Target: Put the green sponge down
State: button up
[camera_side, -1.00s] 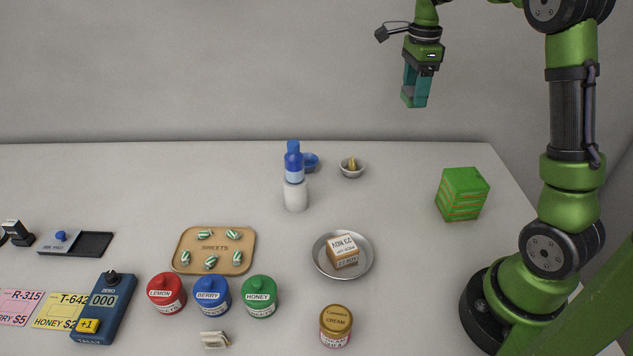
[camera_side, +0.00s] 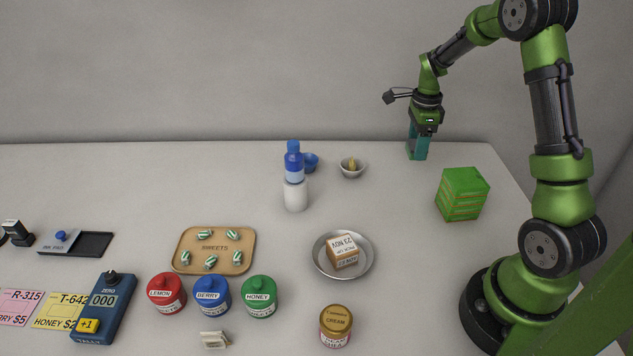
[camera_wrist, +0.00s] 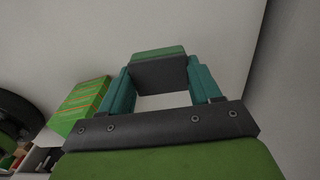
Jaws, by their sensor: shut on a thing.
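My gripper (camera_side: 417,153) is low over the back right of the counter, pointing down, its teal fingers shut on the green sponge. In the wrist view the sponge (camera_wrist: 158,51) shows as a green strip with a dark grey side, between the fingertips (camera_wrist: 160,74). In the side view the sponge is mostly hidden by the fingers. I cannot tell whether it touches the counter (camera_side: 390,215).
A green stack of boxes (camera_side: 462,194) stands nearest, in front and to the right. A small bowl (camera_side: 352,171) and a blue-capped bottle (camera_side: 294,180) stand to the left. A metal dish (camera_side: 322,264) holds a labelled block. Counter around my gripper looks clear.

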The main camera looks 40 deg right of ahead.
aim_at(411, 174)
jog(key=shift+f, duration=3)
jog(key=shift+f, duration=0.1)
jog(key=o, duration=1)
notch_tip(411, 174, up, 12)
jog(key=shift+f, duration=0.1)
jog(key=s+a+r+n+t, duration=0.2)
jog(key=a+r+n, duration=0.25)
jog(key=a, duration=0.25)
jog(key=s+a+r+n+t+y, duration=0.1)
jog(key=s+a+r+n, duration=0.15)
jog(key=a+n, duration=0.3)
jog(key=s+a+r+n+t, duration=0.2)
jog(key=a+r+n, duration=0.3)
jog(key=a, duration=0.2)
jog(key=s+a+n, duration=0.2)
jog(key=s+a+n+t, duration=0.1)
jog(key=s+a+n, duration=0.1)
jog(key=n, duration=0.1)
jog(key=s+a+n+t+y, duration=0.1)
jog(key=s+a+n, duration=0.1)
jog(key=a+n, duration=0.1)
jog(key=shift+f, duration=0.15)
